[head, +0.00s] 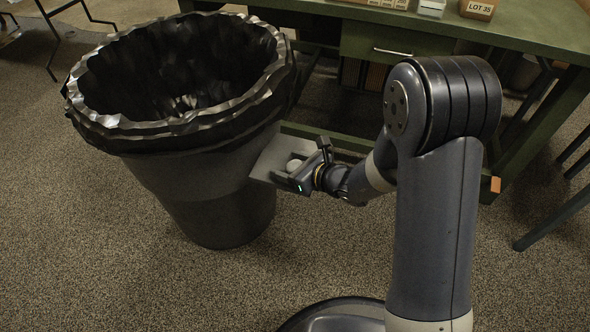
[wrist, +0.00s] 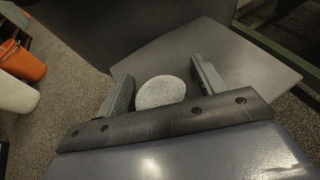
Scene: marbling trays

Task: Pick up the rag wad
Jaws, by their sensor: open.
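A pale grey, rounded lump, which looks like the rag wad (wrist: 161,92), sits on or just above a flat grey panel (wrist: 235,55) in the wrist view. My gripper (wrist: 162,72) is open, with one finger on each side of the lump. Small gaps seem to show between the lump and the fingers. In the head view my gripper (head: 302,166) is beside the large bin, and the lump (head: 293,165) shows partly between its fingers over the panel (head: 268,158). The lump's underside is hidden.
A large grey bin (head: 205,195) with a crumpled black liner (head: 180,125) stands close to the panel on the left. A green workbench (head: 540,32) with boxes and a drawer is behind. An orange bucket (wrist: 22,62) and a white container (wrist: 15,93) show at left. Speckled floor is open in front.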

